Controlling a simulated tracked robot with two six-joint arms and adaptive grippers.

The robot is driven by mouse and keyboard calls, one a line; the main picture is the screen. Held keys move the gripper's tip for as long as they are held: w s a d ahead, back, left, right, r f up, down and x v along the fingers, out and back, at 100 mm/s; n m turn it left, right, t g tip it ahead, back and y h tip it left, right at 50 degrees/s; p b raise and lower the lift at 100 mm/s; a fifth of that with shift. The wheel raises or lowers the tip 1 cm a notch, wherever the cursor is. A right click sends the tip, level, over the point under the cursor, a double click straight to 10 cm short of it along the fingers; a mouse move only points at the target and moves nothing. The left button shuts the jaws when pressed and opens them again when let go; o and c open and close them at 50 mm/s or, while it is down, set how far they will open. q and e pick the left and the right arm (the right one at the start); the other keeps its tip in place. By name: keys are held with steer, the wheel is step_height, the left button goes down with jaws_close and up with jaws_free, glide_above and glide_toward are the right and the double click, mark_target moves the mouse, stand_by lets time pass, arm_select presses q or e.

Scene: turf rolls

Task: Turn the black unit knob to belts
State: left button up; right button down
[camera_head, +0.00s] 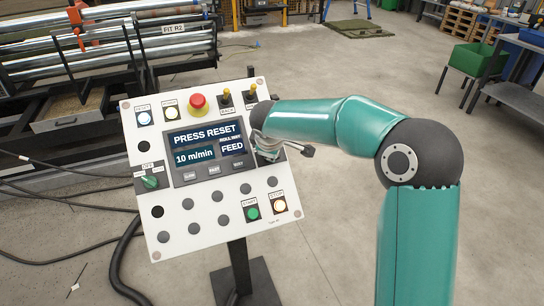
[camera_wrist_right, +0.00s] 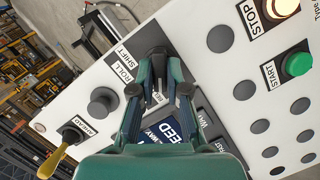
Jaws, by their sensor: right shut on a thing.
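The control panel (camera_head: 225,215) is a white tilted board on a dark post. My right gripper (camera_head: 268,148) is at the panel's right edge, beside the display. In the right wrist view my right gripper (camera_wrist_right: 158,68) is shut on the black unit knob, with its fingers around it. The knob's black plate (camera_wrist_right: 148,39) shows past the fingertips, beside the labels ROLL and SHIFT. The knob itself is mostly hidden by the fingers, so its pointer and the setting it points to cannot be read. My left gripper is not in view.
The display (camera_head: 207,143) reads PRESS RESET, 10 m/min and FEED. Steel rollers (camera_head: 110,40) stand behind.

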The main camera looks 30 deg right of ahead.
steer(key=shift+s+f+n, duration=0.2)
steer(key=shift+f+n, duration=0.2)
steer(key=c, duration=1.2)
jaws_free()
steer(key=shift+o, duration=0.2)
steer(key=shift+w+d, duration=0.1)
steer(key=shift+w, duration=0.05)
steer(key=shift+r, duration=0.35)
steer(key=shift+a+r, duration=0.2)
steer(key=shift+r, duration=0.05)
steer(key=v, duration=1.1)
